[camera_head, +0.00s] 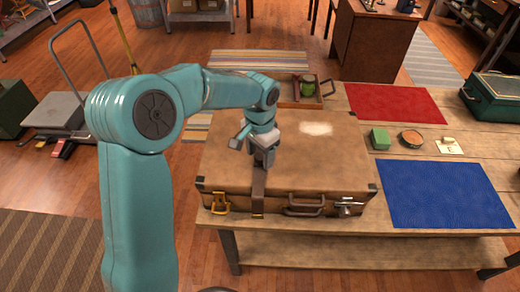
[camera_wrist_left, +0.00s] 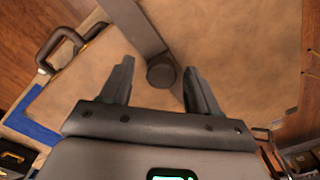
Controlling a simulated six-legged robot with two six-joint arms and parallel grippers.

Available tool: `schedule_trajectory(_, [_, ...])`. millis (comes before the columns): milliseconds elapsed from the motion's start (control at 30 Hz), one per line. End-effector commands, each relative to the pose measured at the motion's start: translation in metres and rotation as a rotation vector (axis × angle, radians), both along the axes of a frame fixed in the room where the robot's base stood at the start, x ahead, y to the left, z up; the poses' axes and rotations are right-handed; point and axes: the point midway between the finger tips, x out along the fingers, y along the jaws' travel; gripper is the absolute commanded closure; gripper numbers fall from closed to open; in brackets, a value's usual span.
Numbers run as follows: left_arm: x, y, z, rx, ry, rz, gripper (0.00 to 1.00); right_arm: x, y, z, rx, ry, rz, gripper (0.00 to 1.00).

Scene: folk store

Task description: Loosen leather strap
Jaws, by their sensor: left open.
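A tan leather suitcase (camera_head: 335,165) lies closed on the wooden table. A dark strap (camera_head: 258,190) runs down its front near the left end; in the left wrist view the strap (camera_wrist_left: 137,25) crosses the lid to a round dark knob (camera_wrist_left: 161,71). My left gripper (camera_head: 264,163) points down over the lid at the strap. In the wrist view its open fingers (camera_wrist_left: 158,80) stand either side of the knob, with nothing visibly gripped. I cannot tell whether a finger touches the strap. The gripper hides part of the strap in the head view. My right gripper is out of view.
The suitcase front has a brass latch (camera_head: 220,203), a handle (camera_head: 304,207) and a silver latch (camera_head: 346,207). Right of it lie a blue mat (camera_head: 440,193), a green block (camera_head: 380,138) and a round tin (camera_head: 411,138). A wooden tray (camera_head: 287,91) stands behind.

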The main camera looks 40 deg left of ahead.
Motion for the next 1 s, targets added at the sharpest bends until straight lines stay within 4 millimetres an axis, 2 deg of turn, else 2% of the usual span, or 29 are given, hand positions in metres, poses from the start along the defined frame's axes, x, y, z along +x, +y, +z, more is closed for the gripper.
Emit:
schedule_trajectory(167, [0.001,0.0,0.019,0.002,-0.007,0.001,0.39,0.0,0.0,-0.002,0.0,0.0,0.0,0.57])
schedule_trajectory(500, [0.0,-0.002,0.108,0.0,-0.007,-0.001,0.39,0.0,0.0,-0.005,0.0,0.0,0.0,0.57])
schedule_trajectory(700, [-0.001,-0.002,0.148,0.0,-0.004,-0.001,0.39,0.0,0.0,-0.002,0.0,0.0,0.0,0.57])
schedule_trajectory(833, [-0.001,-0.002,0.16,0.001,-0.001,-0.001,0.39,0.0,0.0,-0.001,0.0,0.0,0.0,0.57])
schedule_trajectory(1000, [-0.002,-0.002,0.164,0.0,0.0,-0.001,0.39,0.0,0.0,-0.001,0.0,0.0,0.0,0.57])
